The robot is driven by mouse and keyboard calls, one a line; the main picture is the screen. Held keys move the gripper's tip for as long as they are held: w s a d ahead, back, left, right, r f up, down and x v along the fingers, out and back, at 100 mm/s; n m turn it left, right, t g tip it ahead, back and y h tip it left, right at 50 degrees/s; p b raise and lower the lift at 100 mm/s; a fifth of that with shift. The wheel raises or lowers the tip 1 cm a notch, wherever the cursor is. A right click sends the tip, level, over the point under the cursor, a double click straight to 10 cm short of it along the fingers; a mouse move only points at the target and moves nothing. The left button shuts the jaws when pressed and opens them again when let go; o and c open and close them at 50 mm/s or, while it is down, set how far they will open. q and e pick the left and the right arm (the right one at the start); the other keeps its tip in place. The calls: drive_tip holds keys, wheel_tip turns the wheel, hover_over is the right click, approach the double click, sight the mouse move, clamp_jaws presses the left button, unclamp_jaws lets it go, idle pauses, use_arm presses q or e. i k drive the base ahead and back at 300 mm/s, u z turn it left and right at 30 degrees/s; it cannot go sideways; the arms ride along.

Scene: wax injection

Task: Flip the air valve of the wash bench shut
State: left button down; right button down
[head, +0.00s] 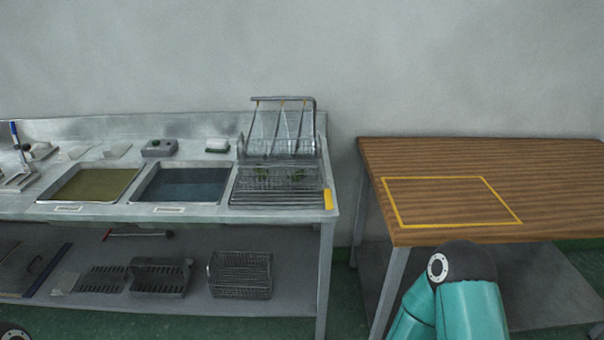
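The wash bench (180,212) is a grey metal bench along the wall in the left half of the head view. A small yellow part (328,199) sits upright at its right front corner, beside the wire rack; it may be the air valve's lever, but I cannot tell for sure or read its position. A blue-topped upright piece (14,132) stands on a small base at the bench's far left, partly cut by the picture edge. Neither gripper is in view.
The bench holds a basin of yellowish liquid (90,184), a basin of bluish liquid (184,185) and a wire rack (277,186) with a raised frame. Baskets stand on the lower shelf (205,300). A wooden table (545,190) with a yellow outline stands at right, across a narrow gap.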

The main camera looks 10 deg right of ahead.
sight(330, 203)
drive_tip(key=z, duration=0.35)
drive_tip(key=i, duration=1.25)
drive_tip(key=z, duration=0.1)
